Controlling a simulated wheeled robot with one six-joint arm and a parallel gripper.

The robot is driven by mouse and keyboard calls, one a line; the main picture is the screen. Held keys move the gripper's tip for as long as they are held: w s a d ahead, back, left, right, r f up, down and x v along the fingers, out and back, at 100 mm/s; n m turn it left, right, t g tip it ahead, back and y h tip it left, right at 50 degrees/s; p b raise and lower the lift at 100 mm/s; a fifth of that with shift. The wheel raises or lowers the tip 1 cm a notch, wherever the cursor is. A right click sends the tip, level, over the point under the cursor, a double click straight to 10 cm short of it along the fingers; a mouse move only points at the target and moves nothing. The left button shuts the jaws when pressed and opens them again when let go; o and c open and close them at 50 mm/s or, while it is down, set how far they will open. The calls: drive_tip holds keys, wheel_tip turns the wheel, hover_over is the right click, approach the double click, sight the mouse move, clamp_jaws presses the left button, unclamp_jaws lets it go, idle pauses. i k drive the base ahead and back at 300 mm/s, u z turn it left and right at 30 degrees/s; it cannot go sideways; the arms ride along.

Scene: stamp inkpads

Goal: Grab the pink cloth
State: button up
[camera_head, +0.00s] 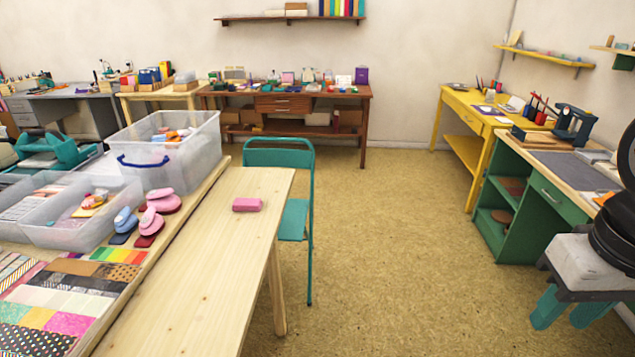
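The pink cloth (247,204) is a small, folded-looking pink block. It lies flat on the pale wooden table (215,265), near its far end. My gripper (564,317) is at the right edge of the view, with a white body and two teal fingers pointing down. The fingers look apart with nothing between them. It is far to the right of the cloth, over the floor, and touches nothing.
A green cabinet (530,205) is at the right. The middle floor is clear.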

sight(253, 204)
drive_tip(key=z, duration=0.35)
drive_tip(key=i, duration=1.25)
drive_tip(key=u, duration=0.5)
drive_tip(key=i, duration=1.05)
drive_tip(key=u, duration=0.55)
